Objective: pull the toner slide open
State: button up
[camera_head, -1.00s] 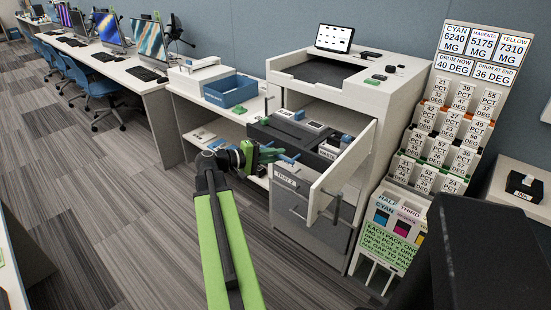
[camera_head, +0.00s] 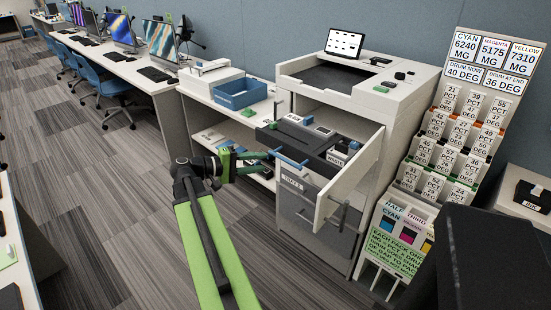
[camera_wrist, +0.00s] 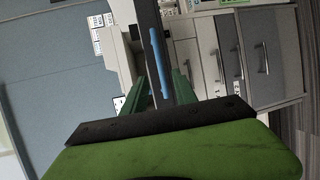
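The toner slide (camera_head: 305,140) is a dark tray jutting out of the printer's open front, with toner units on top and a blue handle bar (camera_head: 291,160) on its front. In the wrist view the slide's dark front shows edge-on, and the blue handle (camera_wrist: 160,62) lies between the two green fingers in the picture. My gripper (camera_head: 264,154) is just left of the handle and looks clear of it. Its fingers (camera_wrist: 161,82) are apart, with nothing seen held between them.
The printer's door (camera_head: 345,180) stands open to the right of the slide. Grey drawers (camera_head: 300,206) are below it, one labelled tray 2. A side table with a blue bin (camera_head: 241,93) is to the left. A card rack (camera_head: 440,160) stands right. Floor at left is open.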

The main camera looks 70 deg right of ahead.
jog(key=v, duration=0.7)
jog(key=shift+p, duration=0.45)
jog(key=shift+w+r, duration=0.1)
jog(key=shift+r, duration=0.05)
jog(key=w+a+r+n+t+p, duration=0.2)
jog(key=w+a+n+t+p, duration=0.4)
jog(key=w+a, duration=0.85)
jog(key=w+a+f+t+y+p, duration=0.1)
jog(key=w+a+f+y, duration=0.1)
jog(key=a, duration=1)
jog(key=w+a+f+n+t+y+p, duration=0.1)
jog(key=a+f+y, duration=0.4)
jog(key=a, duration=0.7)
jog(key=w+a+f+n+t+y+p, duration=0.1)
jog(key=w+a+f+t+y+p, duration=0.1)
jog(key=a, duration=0.9)
notch_tip(320, 180, down, 2)
jog(key=w+t+y, duration=0.1)
jog(key=w+y, duration=0.1)
jog(key=shift+a+y+p, duration=0.3)
jog(key=shift+a, duration=0.1)
jog(key=shift+s, duration=0.1)
